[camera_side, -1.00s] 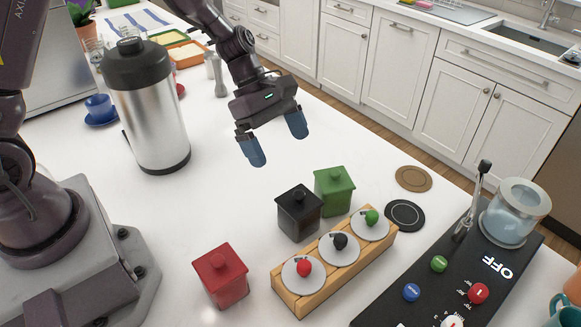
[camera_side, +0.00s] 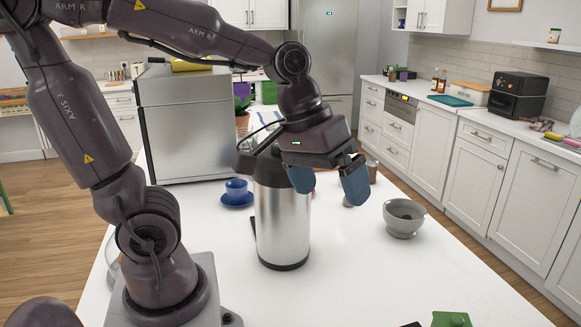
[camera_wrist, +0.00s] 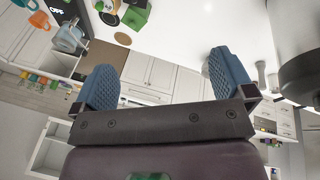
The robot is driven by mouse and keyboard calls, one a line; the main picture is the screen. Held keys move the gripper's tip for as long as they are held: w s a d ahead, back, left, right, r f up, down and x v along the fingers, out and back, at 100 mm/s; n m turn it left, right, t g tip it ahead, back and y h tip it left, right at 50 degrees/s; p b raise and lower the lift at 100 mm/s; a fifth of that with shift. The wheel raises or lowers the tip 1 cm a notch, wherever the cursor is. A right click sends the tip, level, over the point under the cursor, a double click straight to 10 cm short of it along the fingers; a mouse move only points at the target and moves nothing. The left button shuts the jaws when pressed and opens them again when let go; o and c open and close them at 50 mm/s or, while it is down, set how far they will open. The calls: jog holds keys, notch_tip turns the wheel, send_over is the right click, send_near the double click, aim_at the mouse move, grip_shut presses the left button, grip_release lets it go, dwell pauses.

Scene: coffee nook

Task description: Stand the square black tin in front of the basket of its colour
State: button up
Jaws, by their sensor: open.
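The square black tin (camera_wrist: 109,18) shows small at the top of the wrist view, beside a green tin (camera_wrist: 137,14). In the side view only a sliver of the black tin (camera_side: 412,324) shows at the bottom edge, next to the green tin's lid (camera_side: 452,319). My gripper (camera_side: 328,180) is open and empty, with its blue fingers apart, raised above the white counter near a steel flask (camera_side: 283,225). Its fingers also show in the wrist view (camera_wrist: 165,80), well away from the tins. I cannot make out a black basket in either view.
A grey bowl (camera_side: 404,219) stands on the counter right of the flask. A blue cup on a saucer (camera_side: 237,194) sits behind the flask, near a large steel box (camera_side: 195,125).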

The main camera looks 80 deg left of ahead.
jog(key=s+m, duration=0.1)
jog(key=s+a+r+m+t+y, duration=0.1)
jog(key=s+m, duration=0.1)
jog(key=s+a+r+m+t, duration=0.1)
jog(key=s+m, duration=0.1)
jog(key=shift+s+y, duration=0.1)
jog(key=shift+y, duration=0.2)
